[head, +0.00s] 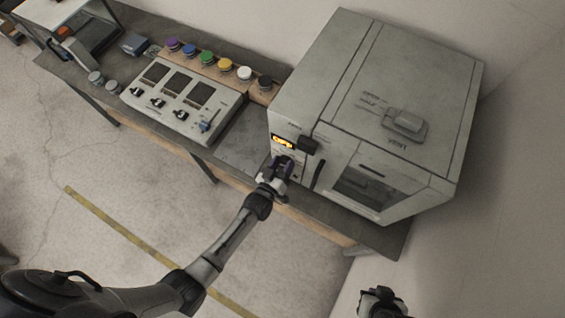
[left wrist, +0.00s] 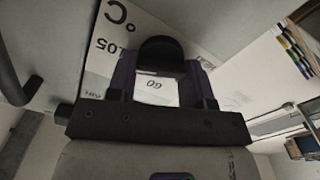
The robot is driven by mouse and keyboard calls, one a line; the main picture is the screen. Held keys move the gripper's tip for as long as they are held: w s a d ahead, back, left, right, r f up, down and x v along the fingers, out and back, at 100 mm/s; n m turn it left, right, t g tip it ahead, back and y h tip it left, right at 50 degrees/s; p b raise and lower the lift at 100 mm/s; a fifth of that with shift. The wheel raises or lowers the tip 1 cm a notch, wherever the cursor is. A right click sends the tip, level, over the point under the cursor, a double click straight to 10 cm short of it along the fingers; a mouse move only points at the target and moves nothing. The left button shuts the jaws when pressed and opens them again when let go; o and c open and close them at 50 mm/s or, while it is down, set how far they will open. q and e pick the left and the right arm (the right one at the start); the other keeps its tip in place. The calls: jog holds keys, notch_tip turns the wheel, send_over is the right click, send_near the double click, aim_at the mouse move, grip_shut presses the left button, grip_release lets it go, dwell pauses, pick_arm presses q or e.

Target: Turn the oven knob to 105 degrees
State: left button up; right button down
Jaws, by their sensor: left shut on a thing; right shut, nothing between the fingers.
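The oven (head: 375,110) is a large pale grey box at the right end of the bench. Its front panel has a lit orange display (head: 283,142), too small to read surely. My left gripper (head: 280,165) is at this panel just below the display. In the left wrist view the gripper (left wrist: 160,85) has its fingers on both sides of the dark round knob (left wrist: 160,52), shut on it. The panel beside the knob shows "°C" and "105", upside down. The fingers hide part of the knob and its pointer. My right gripper (head: 382,300) is shut and empty at the bottom, away from the oven.
A dark door handle (head: 317,175) stands out right of the panel, close to my left gripper. Bare bench (head: 240,148) lies between. The floor in front is open.

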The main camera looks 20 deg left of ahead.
dwell(0.4)
pick_arm(q)
jog(key=o, duration=0.9)
jog(key=shift+s, duration=0.15)
jog(key=shift+s+a+b, duration=0.25)
jog(key=shift+s+b, duration=0.05)
jog(key=shift+s, duration=1.95)
jog(key=shift+s+a+b, duration=0.2)
jog(key=shift+s+b, duration=0.1)
jog(key=shift+s, duration=1.95)
jog(key=shift+s+a+b, duration=0.25)
jog(key=shift+s+b, duration=0.05)
jog(key=shift+s, duration=1.95)
